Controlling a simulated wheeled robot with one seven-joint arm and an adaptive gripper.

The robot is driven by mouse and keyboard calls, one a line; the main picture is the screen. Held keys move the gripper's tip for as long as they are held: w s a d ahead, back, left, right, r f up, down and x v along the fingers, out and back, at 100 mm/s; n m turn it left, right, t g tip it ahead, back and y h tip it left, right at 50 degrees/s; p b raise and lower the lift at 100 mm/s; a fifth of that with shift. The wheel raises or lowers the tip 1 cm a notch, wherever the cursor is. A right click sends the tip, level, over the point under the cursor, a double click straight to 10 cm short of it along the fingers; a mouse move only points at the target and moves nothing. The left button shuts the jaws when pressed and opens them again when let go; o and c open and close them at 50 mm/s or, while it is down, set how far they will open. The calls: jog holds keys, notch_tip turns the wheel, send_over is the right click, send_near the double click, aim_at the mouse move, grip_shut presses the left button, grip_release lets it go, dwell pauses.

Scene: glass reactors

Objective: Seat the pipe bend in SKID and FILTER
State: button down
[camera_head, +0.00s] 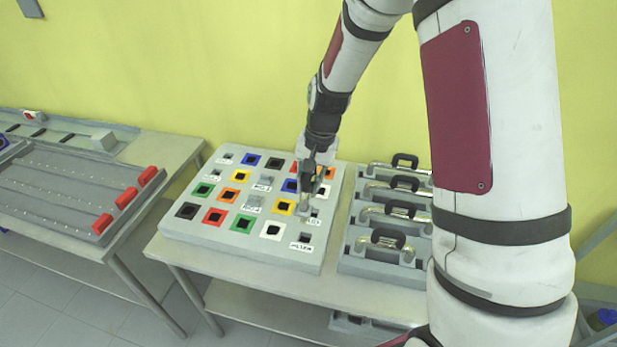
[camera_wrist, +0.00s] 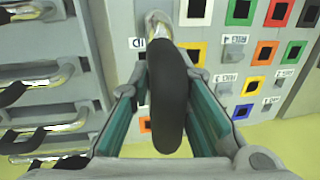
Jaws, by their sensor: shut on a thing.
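The pipe bend is a shiny metal tube with a thick black grip. In the wrist view the black grip (camera_wrist: 168,95) is between the fingers of my gripper (camera_wrist: 166,110), which is shut on it. One metal end of the pipe bend (camera_wrist: 155,22) shows beyond the grip; the other is hidden. In the head view my gripper (camera_head: 312,180) is over the right side of the grey socket board (camera_head: 190,232). The pipe's metal end (camera_head: 305,205) is near a small white label (camera_head: 314,222). A socket (camera_head: 305,237) with another label lies nearer the front. Label text is too small to read surely; I cannot tell whether either end is seated.
A grey rack (camera_head: 345,262) with several other pipe bends stands right of the board. The board has several coloured square sockets and grey blocks. A second table (camera_head: 130,235) on the left carries a grey tray with red blocks (camera_head: 147,175). A yellow wall is behind.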

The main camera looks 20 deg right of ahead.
jog(key=shift+f+b, duration=1.95)
jog(key=shift+f, duration=3)
jog(key=shift+s+f, duration=0.1)
jog(key=shift+f, duration=0.3)
jog(key=c, duration=1.4)
grip_release()
jog(key=shift+c, duration=0.2)
jog(key=shift+r, duration=0.1)
jog(key=shift+r+p, duration=1.95)
jog(key=shift+r, duration=2.55)
